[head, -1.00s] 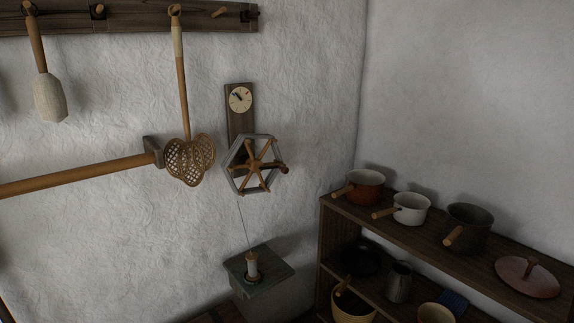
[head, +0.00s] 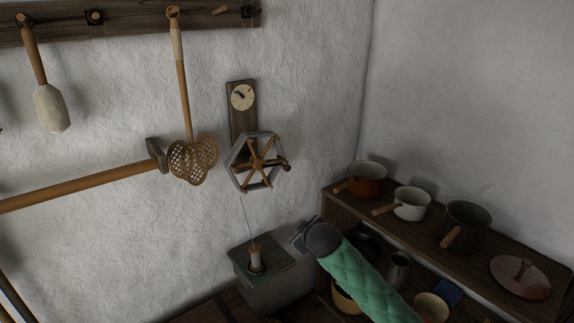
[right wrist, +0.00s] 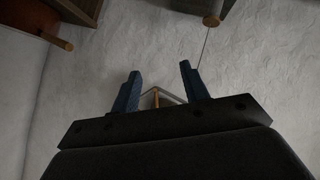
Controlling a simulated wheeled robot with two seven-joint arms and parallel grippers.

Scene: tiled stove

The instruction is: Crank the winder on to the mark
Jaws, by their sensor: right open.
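The winder (head: 257,162) is a hexagonal grey wheel with wooden spokes on a dark wall board. A dark knob (head: 286,167) stands at its right rim. Above it is a round pale dial (head: 242,97) with a dark hand towards the upper left; its mark is too small to read. A thread runs down to a bobbin (head: 255,259). My right gripper (head: 301,236) is below and right of the winder, apart from it. In the right wrist view its blue fingers (right wrist: 160,71) are spread and empty, with part of the winder (right wrist: 160,97) showing beyond them. My left gripper is out of view.
The bobbin stands on a greenish box (head: 280,272). A wooden shelf (head: 335,203) at the right holds several pots and a lid (head: 520,276). A woven beater (head: 190,160) hangs close left of the winder, and a long-handled tool (head: 90,187) is further left.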

